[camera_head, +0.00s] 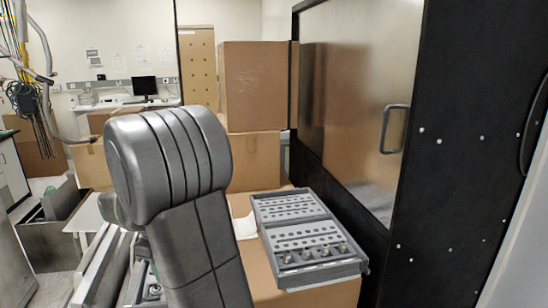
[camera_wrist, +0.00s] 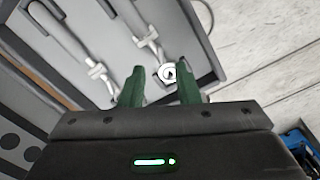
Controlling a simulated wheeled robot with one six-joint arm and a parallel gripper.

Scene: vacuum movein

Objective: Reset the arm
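My arm link stands large and grey in the left half of the head view and hides part of the room behind it. My gripper is not seen in the head view. In the wrist view my gripper (camera_wrist: 160,90) shows two green fingers spread apart, with a clear gap between them. A small round white-and-dark fitting (camera_wrist: 168,72) appears beyond the gap, near the right finger. I see nothing held between the fingers.
In the wrist view, a grey tray or case (camera_wrist: 75,50) with metal fittings lies beyond the fingers, beside light flooring (camera_wrist: 265,50). In the head view, a grey rack (camera_head: 300,232) sits on a cardboard box (camera_head: 335,292). A black-framed cabinet (camera_head: 440,150) stands right; stacked boxes (camera_head: 253,85) stand behind.

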